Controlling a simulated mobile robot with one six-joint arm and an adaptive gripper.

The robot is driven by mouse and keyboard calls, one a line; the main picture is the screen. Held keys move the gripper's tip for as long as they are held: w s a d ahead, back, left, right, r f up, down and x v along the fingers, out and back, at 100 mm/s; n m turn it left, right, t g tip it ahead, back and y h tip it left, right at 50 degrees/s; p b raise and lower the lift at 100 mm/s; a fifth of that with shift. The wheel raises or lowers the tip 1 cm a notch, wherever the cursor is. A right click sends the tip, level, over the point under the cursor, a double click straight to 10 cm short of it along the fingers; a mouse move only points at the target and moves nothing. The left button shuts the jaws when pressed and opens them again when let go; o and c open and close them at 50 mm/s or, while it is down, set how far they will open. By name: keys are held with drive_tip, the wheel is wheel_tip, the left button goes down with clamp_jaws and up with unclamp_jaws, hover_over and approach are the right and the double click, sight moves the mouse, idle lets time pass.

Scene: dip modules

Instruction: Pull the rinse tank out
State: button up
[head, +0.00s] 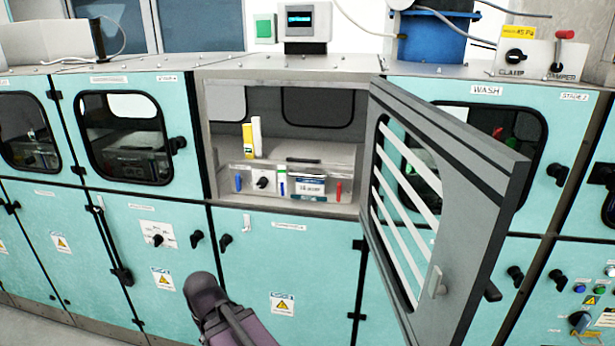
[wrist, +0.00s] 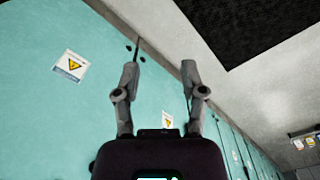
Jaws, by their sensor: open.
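The open compartment (head: 280,95) in the middle of the teal cabinet row holds a grey tank-like unit (head: 330,157), which I take to be the rinse tank. Its front carries a dark handle on top, a labelled plate, a black knob, and blue and red levers. The compartment's grey door (head: 455,190) stands swung open to the right. My arm shows at the bottom of the head view, below the compartment; the fingers are out of that view. In the wrist view my gripper (wrist: 160,72) is open and empty, with teal cabinet panels beyond it.
Closed teal cabinets stand on both sides, with a windowed door (head: 125,135) at left and the WASH module (head: 487,90) at right. The open door juts out into the space right of the compartment. A blue bucket (head: 435,38) and a control box (head: 535,60) sit on top.

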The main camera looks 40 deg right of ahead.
drive_tip(key=w+d+r+t+h+p, duration=0.1)
drive_tip(key=w+d+r+h+p, duration=0.15)
drive_tip(key=d, duration=0.35)
drive_tip(key=w+d+r+n+t+h+p, duration=0.1)
drive_tip(key=d+r+t+p, duration=0.1)
drive_tip(key=d+r, duration=0.3)
drive_tip(key=w+d+r+t+h+p, duration=0.1)
drive_tip(key=w+d+r+h+p, duration=0.15)
drive_tip(key=d, duration=0.35)
drive_tip(key=n+t+h+p, duration=0.6)
drive_tip(key=n+p, duration=0.1)
approach(308, 176)
drive_tip(key=f+v, duration=0.1)
drive_tip(key=v, duration=0.2)
drive_tip(key=shift+s+r, duration=0.1)
drive_tip(key=shift+r, duration=0.4)
drive_tip(key=b+x, duration=0.2)
drive_tip(key=x, duration=1.2)
drive_tip(key=shift+a+b, duration=0.15)
drive_tip(key=shift+b, duration=0.25)
clamp_jaws()
